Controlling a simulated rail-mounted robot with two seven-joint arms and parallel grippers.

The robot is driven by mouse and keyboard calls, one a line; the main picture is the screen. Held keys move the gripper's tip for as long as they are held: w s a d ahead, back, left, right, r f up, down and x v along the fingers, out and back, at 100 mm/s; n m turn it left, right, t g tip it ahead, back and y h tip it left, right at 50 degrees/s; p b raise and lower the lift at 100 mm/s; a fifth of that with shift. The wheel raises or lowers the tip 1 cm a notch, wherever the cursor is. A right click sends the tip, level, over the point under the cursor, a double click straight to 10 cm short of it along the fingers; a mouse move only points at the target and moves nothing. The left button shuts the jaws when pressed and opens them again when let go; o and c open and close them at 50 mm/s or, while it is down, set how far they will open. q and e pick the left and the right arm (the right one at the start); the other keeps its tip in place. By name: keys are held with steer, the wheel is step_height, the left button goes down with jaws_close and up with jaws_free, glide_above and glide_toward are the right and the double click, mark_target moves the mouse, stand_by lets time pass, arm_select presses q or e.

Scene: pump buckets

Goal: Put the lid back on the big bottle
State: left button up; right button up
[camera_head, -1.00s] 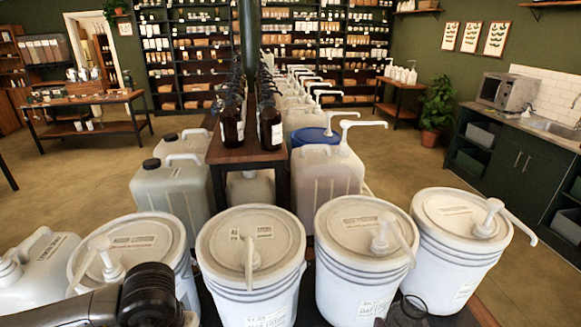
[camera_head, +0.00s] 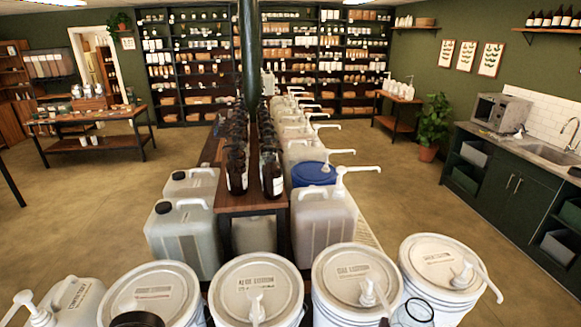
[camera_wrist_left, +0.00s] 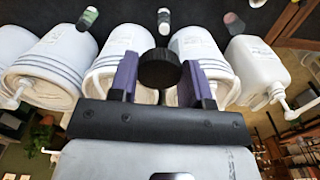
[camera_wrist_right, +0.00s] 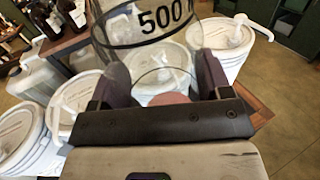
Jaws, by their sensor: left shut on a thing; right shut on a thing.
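A black ribbed lid (camera_wrist_left: 160,68) sits between the purple fingers of my left gripper (camera_wrist_left: 160,60), which is shut on it. A clear glass vessel printed "500" (camera_wrist_right: 150,28) is held by my right gripper (camera_wrist_right: 160,78), which is shut on it. Its round open rim (camera_head: 417,309) shows at the lower right of the head view, in front of the white buckets; no lid is on it. I cannot tell whether this vessel is the big bottle. The lid and vessel are apart.
Several white pump buckets (camera_head: 255,285) stand in a row in front of me. A white jug (camera_head: 75,300) is at the left. Small bottles (camera_wrist_left: 165,20) are near the bucket bases. Large canisters (camera_head: 183,240) and brown bottles (camera_head: 272,172) stand behind. Open floor lies either side.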

arm_select(q)
steer(key=shift+s+r, duration=0.1)
steer(key=shift+r, duration=0.25)
arm_select(e)
steer(key=shift+r, duration=0.45)
steer(key=a+f+n+y, duration=0.8)
steer(key=a+f+y, duration=0.4)
steer(key=a+f, duration=0.1)
steer(key=shift+a+g, duration=0.3)
steer(key=shift+a, duration=0.55)
steer(key=shift+f, duration=0.1)
